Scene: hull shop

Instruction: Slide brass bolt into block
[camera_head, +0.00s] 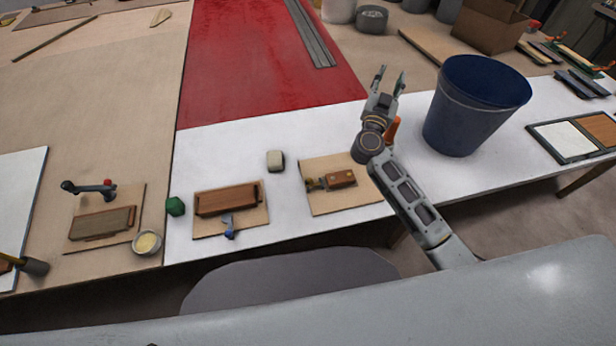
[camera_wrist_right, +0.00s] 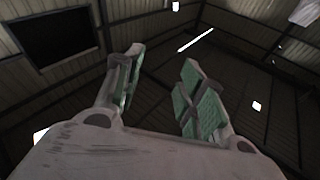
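A small brown wooden block (camera_head: 340,179) sits on a tan board on the white tabletop. A small brass-coloured bolt (camera_head: 314,184) is at the block's left side; it is too small to tell whether its end is inside the block. My right gripper (camera_head: 392,80) is raised, up and to the right of the block, with its fingers pointing up. In the right wrist view its two green-padded fingers (camera_wrist_right: 160,90) are spread apart with nothing between them. My left gripper is in neither view.
A large dark blue bucket (camera_head: 465,125) stands right of my right arm. Left of the block, another board holds a longer brown block (camera_head: 228,199) and a blue-handled tool (camera_head: 229,228). A pale rounded block (camera_head: 275,161) lies behind. White table is clear around it.

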